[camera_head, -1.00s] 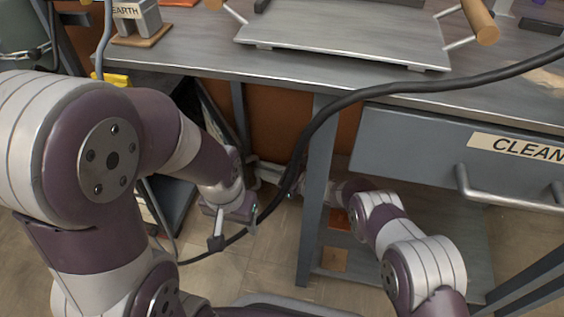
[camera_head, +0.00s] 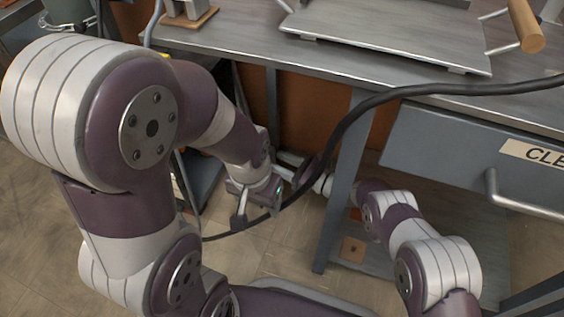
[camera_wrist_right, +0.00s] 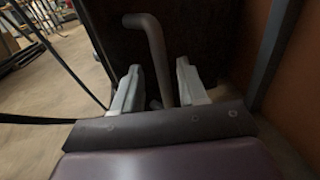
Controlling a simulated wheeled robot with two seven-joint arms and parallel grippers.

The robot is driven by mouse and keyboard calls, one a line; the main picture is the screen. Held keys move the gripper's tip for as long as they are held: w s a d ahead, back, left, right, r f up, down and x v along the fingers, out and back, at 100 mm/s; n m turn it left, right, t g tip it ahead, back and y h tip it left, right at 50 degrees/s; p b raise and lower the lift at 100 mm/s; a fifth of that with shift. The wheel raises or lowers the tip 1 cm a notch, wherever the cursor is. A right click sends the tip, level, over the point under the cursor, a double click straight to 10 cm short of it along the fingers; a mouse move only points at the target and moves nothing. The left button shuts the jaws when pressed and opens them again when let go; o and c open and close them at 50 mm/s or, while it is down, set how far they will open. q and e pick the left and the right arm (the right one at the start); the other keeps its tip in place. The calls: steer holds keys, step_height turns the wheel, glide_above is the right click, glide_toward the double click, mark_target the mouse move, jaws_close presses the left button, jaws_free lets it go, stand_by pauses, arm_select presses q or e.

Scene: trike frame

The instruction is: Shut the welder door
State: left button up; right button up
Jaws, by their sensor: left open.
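The welder is mostly hidden behind my left arm; only a dark edge shows under the bench in the head view. In the right wrist view a dark upright panel (camera_wrist_right: 195,30), perhaps the welder door, carries a bent grey bar handle (camera_wrist_right: 155,40). My right gripper (camera_wrist_right: 158,78) has its fingers apart on either side of this bar, with gaps showing. In the head view my right gripper (camera_head: 292,168) is under the bench, partly behind the cable. My left gripper (camera_head: 260,200) is open and empty, just lower left of it, beside the cable.
A thick black cable (camera_head: 400,92) hangs across the bench front and down past both grippers. A bench leg (camera_head: 345,190) stands right of them. A grey drawer (camera_head: 450,165) with a bar handle is at right. Bare floor (camera_head: 60,240) shows at lower left.

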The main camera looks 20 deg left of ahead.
steer(key=s+d+p, duration=0.1)
steer(key=d+p, duration=0.5)
steer(key=d, duration=0.6)
steer(key=shift+s+d, duration=0.3)
steer(key=shift+s, duration=0.1)
